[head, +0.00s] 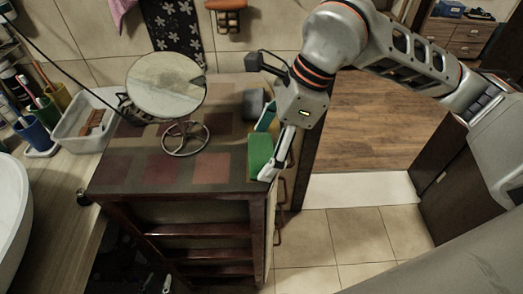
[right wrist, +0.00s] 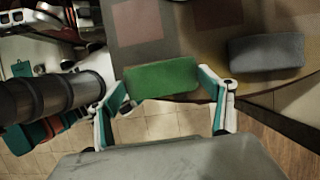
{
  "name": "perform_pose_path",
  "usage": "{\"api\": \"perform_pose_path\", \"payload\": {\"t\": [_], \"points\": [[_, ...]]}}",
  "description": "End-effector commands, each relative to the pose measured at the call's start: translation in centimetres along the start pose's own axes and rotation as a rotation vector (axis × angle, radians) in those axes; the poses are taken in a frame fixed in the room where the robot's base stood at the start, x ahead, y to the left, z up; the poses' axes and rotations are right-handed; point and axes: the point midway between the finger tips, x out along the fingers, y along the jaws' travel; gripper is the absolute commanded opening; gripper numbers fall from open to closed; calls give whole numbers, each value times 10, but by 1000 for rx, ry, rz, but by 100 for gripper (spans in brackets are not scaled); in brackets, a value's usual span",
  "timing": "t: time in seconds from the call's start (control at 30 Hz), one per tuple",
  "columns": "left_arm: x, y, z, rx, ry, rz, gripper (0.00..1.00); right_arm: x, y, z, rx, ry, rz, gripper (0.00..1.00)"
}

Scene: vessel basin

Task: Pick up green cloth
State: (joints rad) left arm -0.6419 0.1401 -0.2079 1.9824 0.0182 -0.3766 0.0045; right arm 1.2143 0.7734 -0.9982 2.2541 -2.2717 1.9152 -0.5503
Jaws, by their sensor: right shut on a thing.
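The green cloth (head: 260,154) is a small folded block at the right edge of the cabinet top. My right gripper (head: 275,150) reaches down over that edge and is shut on the cloth. In the right wrist view the green cloth (right wrist: 162,78) lies between the two teal-padded fingers of my right gripper (right wrist: 165,92), its far side against the cabinet top. Whether the cloth is clear of the surface cannot be told. The two tips of my left gripper (head: 157,284) show low at the bottom edge, apart, with nothing seen between them.
A round mirror (head: 166,84) on a wire stand is on the cabinet top (head: 120,176). A grey block (head: 255,102) lies behind the cloth and also shows in the right wrist view (right wrist: 266,52). A white tray (head: 85,122) is at left. Tiled floor is open at right.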

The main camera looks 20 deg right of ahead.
Motion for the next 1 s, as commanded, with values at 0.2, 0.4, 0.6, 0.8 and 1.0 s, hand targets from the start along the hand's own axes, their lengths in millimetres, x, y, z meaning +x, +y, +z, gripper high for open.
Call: {"api": "perform_pose_path", "payload": {"t": [0.2,0.4,0.6,0.8,1.0], "points": [[0,0,0,0,1,0,24,-1,0,0,0,0,0,65],[0,-1,-2,0,2,-1,24,-15,-1,6,-1,-1,-2,65],[-2,-1,-6,-2,5,-1,24,-55,-1,23,-2,-3,-7,65],[-3,-1,-9,-6,8,1,24,-109,-1,46,-1,-3,-8,65],[-5,0,-9,-10,6,4,24,-152,-1,63,0,-1,-5,65]]}}
